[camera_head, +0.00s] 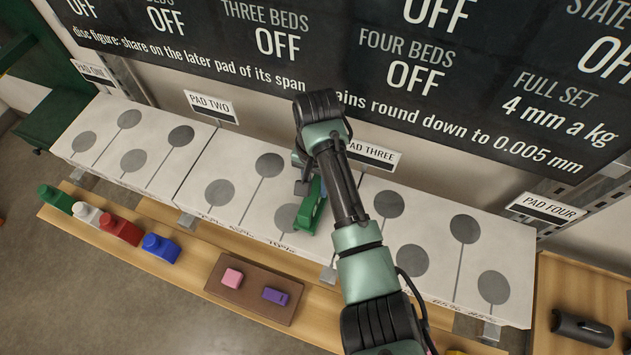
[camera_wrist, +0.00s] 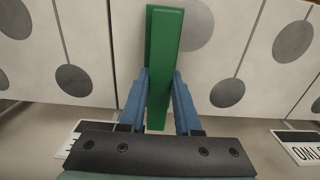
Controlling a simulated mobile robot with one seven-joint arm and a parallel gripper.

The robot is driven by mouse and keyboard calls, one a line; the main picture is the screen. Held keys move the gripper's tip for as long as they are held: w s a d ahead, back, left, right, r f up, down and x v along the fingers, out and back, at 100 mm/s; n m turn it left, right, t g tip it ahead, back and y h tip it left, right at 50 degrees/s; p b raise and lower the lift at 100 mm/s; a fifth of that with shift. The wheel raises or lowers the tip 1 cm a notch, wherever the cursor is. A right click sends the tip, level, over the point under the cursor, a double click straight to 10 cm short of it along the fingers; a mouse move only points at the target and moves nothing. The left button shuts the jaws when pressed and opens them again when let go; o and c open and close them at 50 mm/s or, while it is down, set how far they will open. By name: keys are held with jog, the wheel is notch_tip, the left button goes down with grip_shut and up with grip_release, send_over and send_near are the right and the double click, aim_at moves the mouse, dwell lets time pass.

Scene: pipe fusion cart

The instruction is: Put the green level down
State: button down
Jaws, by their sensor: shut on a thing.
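My gripper (camera_wrist: 161,76) has its blue fingers shut on the green level (camera_wrist: 166,45), a long green bar, with one finger on each side. In the head view the green level (camera_head: 312,206) is over the white pads with grey discs, around the join between pad two (camera_head: 205,165) and pad three (camera_head: 345,225). My gripper in the head view (camera_head: 303,178) is partly hidden by my arm. I cannot tell whether the level touches the pad top. My arm hides part of pad three.
A wooden ledge (camera_head: 200,262) runs along the front with green (camera_head: 55,198), white (camera_head: 86,214), red (camera_head: 120,230) and blue (camera_head: 160,248) pieces. A brown mat (camera_head: 253,293) holds pink (camera_head: 232,277) and purple (camera_head: 275,296) blocks. A dark sign board (camera_head: 330,65) stands behind the pads.

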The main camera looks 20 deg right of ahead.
jog(key=c, duration=0.6)
grip_release()
jog(key=shift+f, duration=0.1)
notch_tip(320, 180, up, 12)
jog(key=p, duration=0.2)
jog(key=shift+r+p, duration=0.2)
jog(key=shift+p, duration=0.1)
jog(key=shift+w, duration=0.15)
